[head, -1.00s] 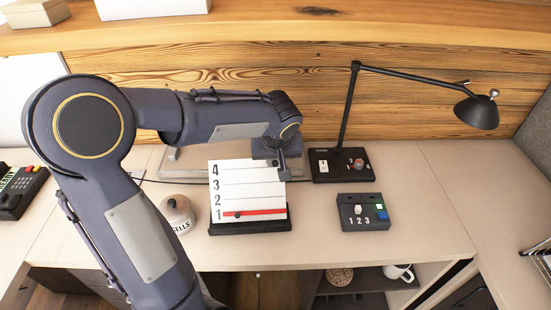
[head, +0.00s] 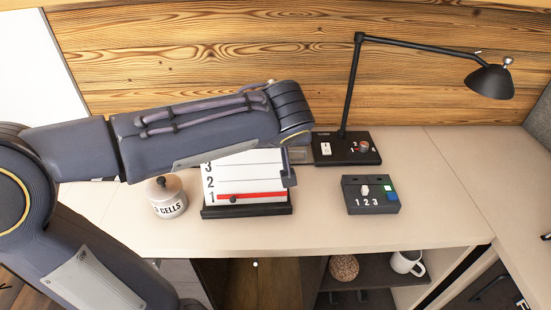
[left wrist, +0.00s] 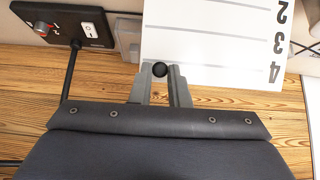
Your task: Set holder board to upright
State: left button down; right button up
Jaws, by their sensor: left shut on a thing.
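The holder board is a white panel (head: 255,170) with black numbers and a red bar near the 1, standing in a black base (head: 247,210) on the desk. In the head view my left arm hides its top; it appears to lean back, but I cannot tell the exact angle. My left gripper (head: 288,172) is at the board's right edge. In the left wrist view the white panel (left wrist: 205,45) is upside down, and a round black knob (left wrist: 160,69) shows between the fingertips of my left gripper (left wrist: 160,78), which is shut on it. My right gripper is not in view.
A black desk lamp (head: 349,90) stands behind and right. A switch box (head: 371,196) sits right of the board. A "CELLS" jar (head: 167,199) is close on the left. Below the desk are shelves with a mug (head: 406,262). Desk space at the right is clear.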

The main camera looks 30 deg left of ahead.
pick_arm(q)
jog(key=s+d+t+y+b, duration=0.2)
jog(key=s+d+t+b, duration=0.1)
jog(key=b, duration=0.8)
jog(key=s+d, duration=0.1)
jog(key=s, duration=0.1)
jog(key=shift+s+f+t+y, duration=0.25)
jog(key=shift+s+t+y, duration=0.15)
jog(key=shift+a, duration=0.1)
jog(key=c, duration=1.4)
grip_release()
jog(key=shift+o, duration=0.2)
